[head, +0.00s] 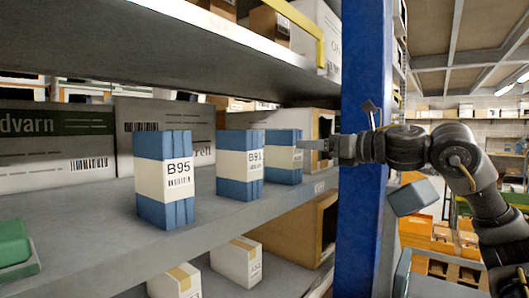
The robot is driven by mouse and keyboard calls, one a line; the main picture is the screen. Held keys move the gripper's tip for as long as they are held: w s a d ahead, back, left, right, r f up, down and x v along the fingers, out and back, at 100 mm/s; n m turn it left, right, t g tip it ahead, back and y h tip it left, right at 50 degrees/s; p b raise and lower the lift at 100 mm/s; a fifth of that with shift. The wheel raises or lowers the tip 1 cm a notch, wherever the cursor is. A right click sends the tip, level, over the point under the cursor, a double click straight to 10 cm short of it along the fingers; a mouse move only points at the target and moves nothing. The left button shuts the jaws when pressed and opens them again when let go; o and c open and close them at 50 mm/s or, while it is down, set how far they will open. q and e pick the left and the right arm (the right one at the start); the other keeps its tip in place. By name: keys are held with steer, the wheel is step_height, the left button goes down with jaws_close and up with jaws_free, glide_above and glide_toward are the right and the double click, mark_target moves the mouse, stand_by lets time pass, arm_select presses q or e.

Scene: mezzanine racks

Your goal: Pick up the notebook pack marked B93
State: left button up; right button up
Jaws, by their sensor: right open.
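Three blue notebook packs with white bands stand upright in a row on the grey shelf (95,225). The nearest pack (165,210) reads B95. The middle pack (240,187) seems to read B91. The farthest pack (283,175) stands closest to the blue post; its marking is too small and partly covered to read, so I cannot confirm B93. My right gripper (312,145) reaches across the front of the post, with its fingertips at the right side of this farthest pack. It is open; I cannot tell whether it touches the pack. My left gripper is not in view.
The blue post (364,80) stands right behind my right wrist. The upper shelf (230,45) hangs above the packs. Large grey cartons (58,155) stand behind them. A green box (13,243) sits at the left front. White boxes (237,262) stand below.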

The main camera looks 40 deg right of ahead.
mark_target(284, 140)
steer(key=p+x, duration=0.2)
steer(key=x, duration=0.1)
steer(key=p+x, duration=0.1)
steer(key=x, duration=0.2)
steer(key=p+x, duration=0.2)
steer(key=x, duration=0.1)
steer(key=shift+w+d+r+p, duration=0.15)
steer(key=shift+w+r+p, duration=0.15)
steer(key=shift+r+p, duration=0.05)
steer(key=shift+w+f, duration=0.15)
steer(key=shift+w, duration=0.2)
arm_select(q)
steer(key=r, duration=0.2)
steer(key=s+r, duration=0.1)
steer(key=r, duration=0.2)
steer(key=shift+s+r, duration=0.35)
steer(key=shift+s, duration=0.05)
arm_select(e)
steer(key=shift+s, duration=0.15)
steer(key=shift+c, duration=0.3)
steer(key=shift+c, duration=1.1)
steer(key=c, duration=1.1)
